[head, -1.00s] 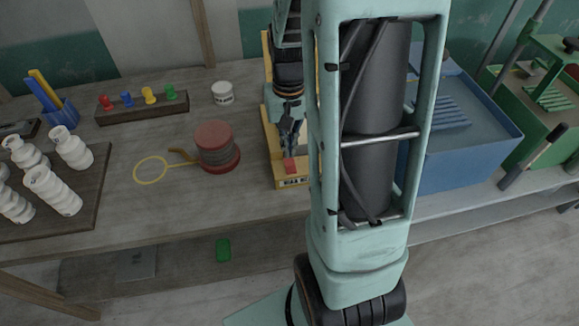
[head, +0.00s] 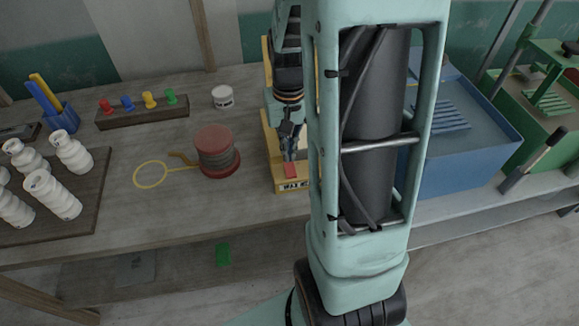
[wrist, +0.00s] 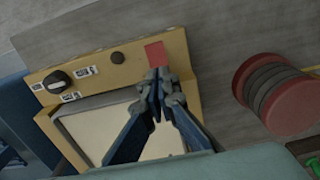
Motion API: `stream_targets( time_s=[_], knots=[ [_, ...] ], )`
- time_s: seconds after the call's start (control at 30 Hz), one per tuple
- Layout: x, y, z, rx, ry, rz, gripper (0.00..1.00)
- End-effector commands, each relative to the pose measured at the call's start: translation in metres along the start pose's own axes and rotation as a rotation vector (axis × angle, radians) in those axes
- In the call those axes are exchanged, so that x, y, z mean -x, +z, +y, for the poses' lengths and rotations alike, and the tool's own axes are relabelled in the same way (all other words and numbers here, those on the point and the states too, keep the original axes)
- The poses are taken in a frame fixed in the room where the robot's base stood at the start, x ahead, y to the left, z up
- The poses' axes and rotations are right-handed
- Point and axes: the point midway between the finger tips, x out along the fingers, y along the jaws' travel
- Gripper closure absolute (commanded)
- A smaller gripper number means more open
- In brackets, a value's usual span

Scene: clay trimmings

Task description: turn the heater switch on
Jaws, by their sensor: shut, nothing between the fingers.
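The heater is a yellow box marked with a WAX label (head: 292,186), partly hidden behind my arm in the head view. In the wrist view its yellow front panel (wrist: 95,68) carries a red switch (wrist: 157,53), a black dial and a small dark button. The red switch also shows in the head view (head: 291,170). I cannot tell which way it is set. My gripper (wrist: 158,74) is shut and empty, pointing down over the heater, with its fingertips close by the red switch. I cannot tell whether they touch it. My gripper also shows in the head view (head: 290,152).
A red-ended spool (head: 217,152) and a yellow loop tool (head: 151,174) lie left of the heater. A white tub (head: 222,97) and a rack of coloured pegs (head: 142,111) stand behind. A blue basin (head: 460,150) is at the right. The table front is clear.

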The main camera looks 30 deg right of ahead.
Motion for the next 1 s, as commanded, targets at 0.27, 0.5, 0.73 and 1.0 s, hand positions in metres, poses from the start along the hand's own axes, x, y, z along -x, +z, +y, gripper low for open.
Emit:
stream_targets(
  time_s=[0.27, 0.5, 0.73, 1.0],
  knots=[
    [0.0, 0.0, 0.0, 0.0, 0.0, 0.0, 1.0],
    [-0.002, 0.0, 0.0, 0.0, 0.0, 0.0, 1.0],
    [-0.006, 0.0, 0.0, 0.0, 0.0, 0.0, 1.0],
    [-0.01, 0.0, 0.0, 0.0, 0.0, 0.0, 1.0]
  ],
)
